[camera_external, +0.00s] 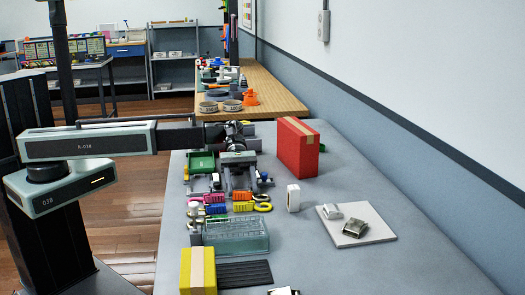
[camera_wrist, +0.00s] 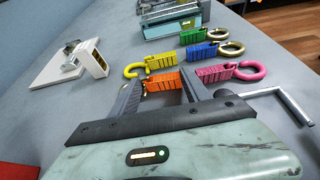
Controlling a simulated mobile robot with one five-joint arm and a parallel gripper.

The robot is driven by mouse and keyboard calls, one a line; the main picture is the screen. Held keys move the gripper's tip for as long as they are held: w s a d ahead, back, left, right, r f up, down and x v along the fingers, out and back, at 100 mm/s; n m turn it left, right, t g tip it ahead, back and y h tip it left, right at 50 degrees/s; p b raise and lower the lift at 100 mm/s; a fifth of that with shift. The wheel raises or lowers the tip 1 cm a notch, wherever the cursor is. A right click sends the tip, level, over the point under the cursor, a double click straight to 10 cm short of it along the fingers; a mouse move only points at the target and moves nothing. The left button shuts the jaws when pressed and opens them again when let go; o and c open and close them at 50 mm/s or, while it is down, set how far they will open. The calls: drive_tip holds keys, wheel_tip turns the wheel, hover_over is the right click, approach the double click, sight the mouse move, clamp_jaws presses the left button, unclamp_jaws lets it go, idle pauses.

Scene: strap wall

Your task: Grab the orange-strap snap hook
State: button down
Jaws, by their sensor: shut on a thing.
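In the wrist view, the orange strap (camera_wrist: 160,82) of a snap hook sits between the two fingers of my gripper (camera_wrist: 161,79), and the fingers are closed on its sides. Its hook end cannot be made out clearly. The yellow-strap snap hook (camera_wrist: 158,62) lies just beyond the fingertips, its yellow hook curving to the left. The pink-strap snap hook (camera_wrist: 228,72) lies to the right of the right finger. In the external view, my gripper reaches down over the grey table among the colored straps, and the orange strap (camera_external: 243,208) shows there.
Green (camera_wrist: 200,50) and blue (camera_wrist: 200,35) snap hooks lie farther off. A bent metal rod (camera_wrist: 285,98) is at right. A clear box (camera_external: 236,235), a red box (camera_external: 297,148), a yellow box (camera_external: 189,272) and a white plate (camera_external: 372,224) stand around.

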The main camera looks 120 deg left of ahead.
wheel_tip(320, 180, up, 10)
drive_tip(key=p, duration=0.9)
drive_tip(key=shift+f, duration=0.2)
